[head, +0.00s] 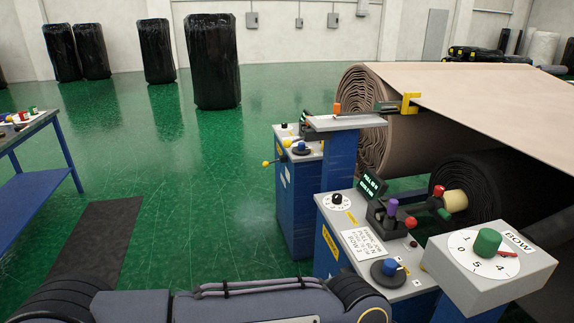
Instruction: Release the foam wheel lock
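A cream foam wheel (456,201) sits at the end of the dark roll (480,185) on the right. A short lever with a red knob (438,190) and a green part (444,214) stand beside it. Which part is the lock I cannot tell. In front is a grey console (362,240) with a purple knob (391,206) and a red ball knob (410,223). One of my arms lies across the bottom edge, well below these controls; its gripper is out of the picture. My other gripper does not show either.
A grey box with a green dial knob (487,242) stands at the right front. A second console (300,155) and a large beige roll (370,120) stand behind. A blue table (30,170) is at the left.

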